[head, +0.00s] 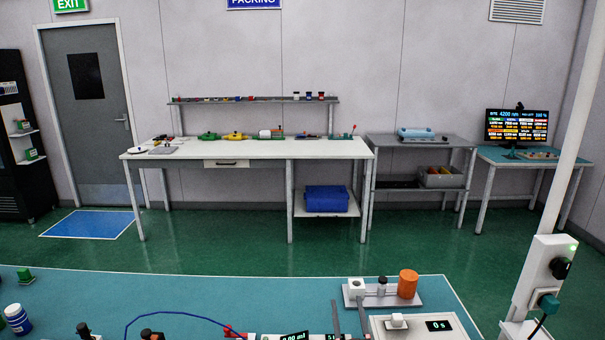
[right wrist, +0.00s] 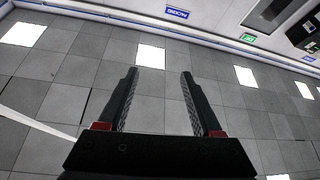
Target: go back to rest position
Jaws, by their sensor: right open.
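My right gripper (head: 349,303) shows at the bottom of the head view, its two dark grey fingers pointing up and apart. In the right wrist view the same gripper (right wrist: 159,72) is open, with nothing between its fingers. Behind it in that view is a tiled ceiling, so it points upward. In the head view the fingers appear in front of the near teal bench (head: 250,290), just left of a white device with a display (head: 440,325). My left gripper is not in view.
On the near bench stand a grey block (head: 354,299) with an orange cylinder (head: 407,284), a blue-and-white bottle (head: 17,319), a green piece (head: 25,275) and a blue cable (head: 170,314). A white post with a socket box (head: 545,270) rises at right. Green floor separates a white workbench (head: 250,149).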

